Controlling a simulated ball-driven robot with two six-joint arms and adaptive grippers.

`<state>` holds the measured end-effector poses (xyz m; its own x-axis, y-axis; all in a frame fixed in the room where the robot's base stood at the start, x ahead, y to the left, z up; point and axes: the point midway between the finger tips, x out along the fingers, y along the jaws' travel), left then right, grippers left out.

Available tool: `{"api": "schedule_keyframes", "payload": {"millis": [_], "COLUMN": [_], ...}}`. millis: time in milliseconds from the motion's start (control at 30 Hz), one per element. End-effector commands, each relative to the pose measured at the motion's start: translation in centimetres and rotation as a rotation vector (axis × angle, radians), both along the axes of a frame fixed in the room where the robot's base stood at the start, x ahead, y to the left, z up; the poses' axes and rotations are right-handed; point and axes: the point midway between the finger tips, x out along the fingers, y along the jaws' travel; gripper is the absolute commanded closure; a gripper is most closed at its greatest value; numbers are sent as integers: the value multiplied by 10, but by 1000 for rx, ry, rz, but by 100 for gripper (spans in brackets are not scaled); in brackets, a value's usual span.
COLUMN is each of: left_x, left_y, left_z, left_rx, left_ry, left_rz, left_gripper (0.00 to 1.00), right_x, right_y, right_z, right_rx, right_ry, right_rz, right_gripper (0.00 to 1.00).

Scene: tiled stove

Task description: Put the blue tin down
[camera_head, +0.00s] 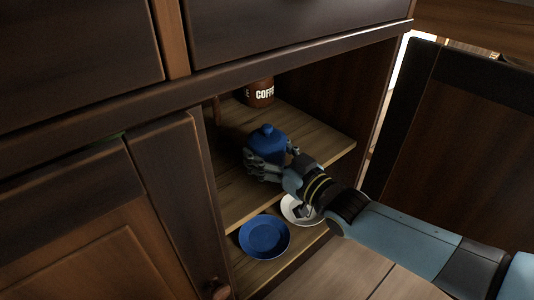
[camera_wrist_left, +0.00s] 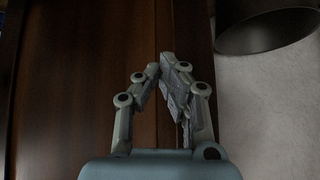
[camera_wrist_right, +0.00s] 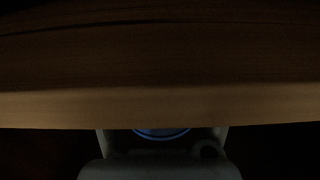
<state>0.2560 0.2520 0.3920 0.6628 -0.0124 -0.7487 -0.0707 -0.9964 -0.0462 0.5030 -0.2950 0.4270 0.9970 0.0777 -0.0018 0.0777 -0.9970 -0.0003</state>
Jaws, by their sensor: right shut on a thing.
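The blue tin (camera_head: 267,137), with a knobbed lid, is upright inside the open cupboard at the upper shelf (camera_head: 315,131). My right gripper (camera_head: 265,162) is shut on it, its fingers covering the tin's lower part. Whether the tin's base touches the shelf is hidden. In the right wrist view a wooden board edge (camera_wrist_right: 160,107) covers most of the picture, and only a small blue curve shows below it. My left gripper (camera_wrist_left: 162,70) shows in the left wrist view with its fingers drawn together and nothing visible between them.
A brown COFFEE tin (camera_head: 261,94) stands deeper on the upper shelf. A blue plate (camera_head: 264,237) and a white dish (camera_head: 297,210) are below. The open cupboard door (camera_head: 455,150) is at right. Shelf room shows right of the blue tin.

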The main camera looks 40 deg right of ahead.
Motion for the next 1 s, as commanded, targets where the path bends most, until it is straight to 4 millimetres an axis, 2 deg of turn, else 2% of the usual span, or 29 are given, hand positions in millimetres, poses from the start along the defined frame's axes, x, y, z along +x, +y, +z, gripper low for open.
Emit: {"api": "schedule_keyframes", "payload": {"millis": [267,300,500,867,1000], "left_x": [-1,0,0,0,2], "left_y": [0,0,0,0,0], "left_z": [-2,-2,-1,1,11], "left_rx": [-1,-1,0,0,2], "left_ry": [-13,-17,-17,-3,52], "left_rz": [-1,-2,-1,0,2], "left_gripper": [100,100,100,100,100], "right_x": [0,0,0,0,-15], "right_y": [0,0,0,0,-1], "right_z": [-2,-3,-2,2,3], "right_rx": [0,0,0,0,-1], "right_ry": [-2,0,-1,-2,1], "right_rz": [0,0,0,0,0], "right_gripper": [68,25,1,1,1]}}
